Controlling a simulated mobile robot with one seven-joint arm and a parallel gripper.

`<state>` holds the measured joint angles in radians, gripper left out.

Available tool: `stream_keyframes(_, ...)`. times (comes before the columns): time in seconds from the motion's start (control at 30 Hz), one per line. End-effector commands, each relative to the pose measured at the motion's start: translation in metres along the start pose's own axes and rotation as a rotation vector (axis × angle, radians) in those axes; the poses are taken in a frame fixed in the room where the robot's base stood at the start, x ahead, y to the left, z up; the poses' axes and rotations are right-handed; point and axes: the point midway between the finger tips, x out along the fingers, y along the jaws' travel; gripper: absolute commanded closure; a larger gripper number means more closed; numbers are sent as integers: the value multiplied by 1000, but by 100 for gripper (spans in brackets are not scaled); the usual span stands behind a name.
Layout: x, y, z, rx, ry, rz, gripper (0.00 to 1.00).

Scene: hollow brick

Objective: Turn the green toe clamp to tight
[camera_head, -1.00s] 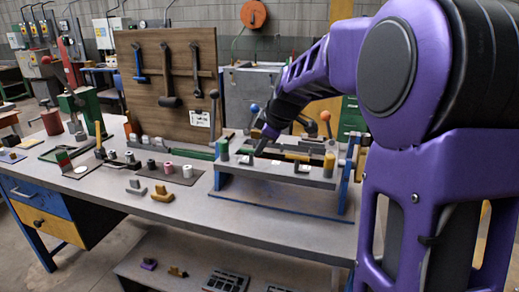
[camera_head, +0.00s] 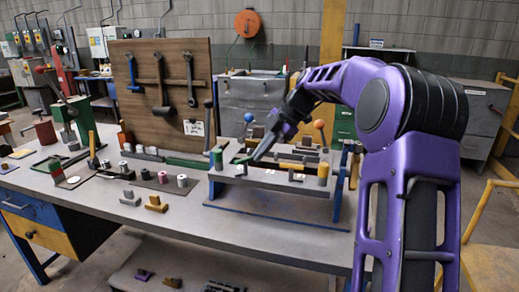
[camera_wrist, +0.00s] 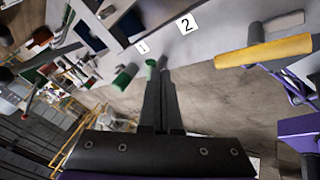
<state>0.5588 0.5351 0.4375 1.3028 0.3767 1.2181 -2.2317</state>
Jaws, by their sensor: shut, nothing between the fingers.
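The green toe clamp (camera_head: 243,159) is near the left end of the raised fixture (camera_head: 225,179), beside a green upright cylinder (camera_head: 217,158). In the wrist view the clamp's green part (camera_wrist: 150,68) shows just left of my fingertips, near the label "1"; the cylinder (camera_wrist: 124,78) is farther left. My gripper (camera_head: 257,158) points down at the fixture beside the clamp. In the wrist view my gripper (camera_wrist: 163,72) has its fingers together with nothing between them. Whether its tips touch the clamp, and the clamp's exact turn angle, I cannot tell.
Ball-topped levers, blue (camera_head: 249,117) and orange (camera_head: 319,124), stand behind. A wooden tool board (camera_head: 150,110) rises at the back left.

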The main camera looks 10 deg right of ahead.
Motion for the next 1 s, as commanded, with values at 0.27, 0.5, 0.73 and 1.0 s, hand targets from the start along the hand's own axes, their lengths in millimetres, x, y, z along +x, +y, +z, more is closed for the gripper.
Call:
stream_keyframes(0.27,-1,11,5,-196,96,-92,100)
stream_keyframes(0.5,3,16,9,-190,91,-89,100)
stream_keyframes(0.73,5,21,11,-189,89,-88,100)
stream_keyframes(1.0,6,23,11,-188,89,-89,100)
